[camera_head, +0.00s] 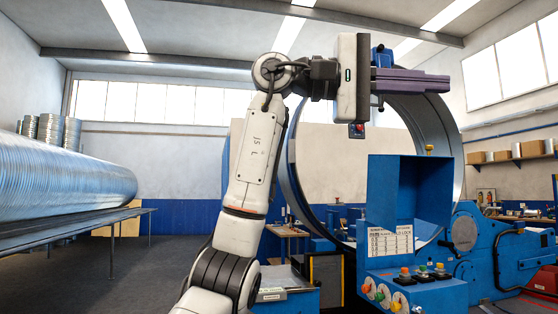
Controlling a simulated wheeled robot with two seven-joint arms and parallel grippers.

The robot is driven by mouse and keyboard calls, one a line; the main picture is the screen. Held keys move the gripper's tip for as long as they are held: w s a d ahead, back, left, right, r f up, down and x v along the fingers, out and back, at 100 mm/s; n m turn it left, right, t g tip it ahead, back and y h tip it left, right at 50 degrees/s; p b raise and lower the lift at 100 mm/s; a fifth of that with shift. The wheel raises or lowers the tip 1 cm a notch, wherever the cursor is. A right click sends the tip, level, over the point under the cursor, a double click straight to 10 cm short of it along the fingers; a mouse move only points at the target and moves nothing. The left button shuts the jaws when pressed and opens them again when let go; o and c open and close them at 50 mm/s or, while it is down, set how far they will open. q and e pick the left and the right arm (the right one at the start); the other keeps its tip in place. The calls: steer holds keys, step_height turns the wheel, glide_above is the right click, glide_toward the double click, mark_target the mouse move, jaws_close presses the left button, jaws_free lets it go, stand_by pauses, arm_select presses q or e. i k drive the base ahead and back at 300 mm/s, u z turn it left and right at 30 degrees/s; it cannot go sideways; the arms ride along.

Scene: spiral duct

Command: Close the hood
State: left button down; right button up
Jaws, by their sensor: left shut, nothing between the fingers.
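A blue machine (466,296) stands at the right with a large metal ring (449,125). A blue box-shaped cover (408,185), which looks like the hood, stands above the control panel in front of the ring. I cannot tell its hinge. My left arm rises from the bottom middle and bends right at the top. My left gripper (443,84) points right, with its dark purple fingers together and empty. It is above the cover, in front of the upper part of the ring in the picture, and partly hides it. My right gripper is not in view.
Coloured buttons (404,272) and a white label plate (390,241) are on the machine front. A long spiral duct (60,190) lies on a rack (70,232) at the left. The dark floor (115,280) left of my arm is clear.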

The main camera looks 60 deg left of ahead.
mark_target(409, 185)
steer(key=u, duration=2)
steer(key=i, duration=2.4)
steer(key=z, duration=1.9)
steer(key=i, duration=0.2)
steer(key=z, duration=0.05)
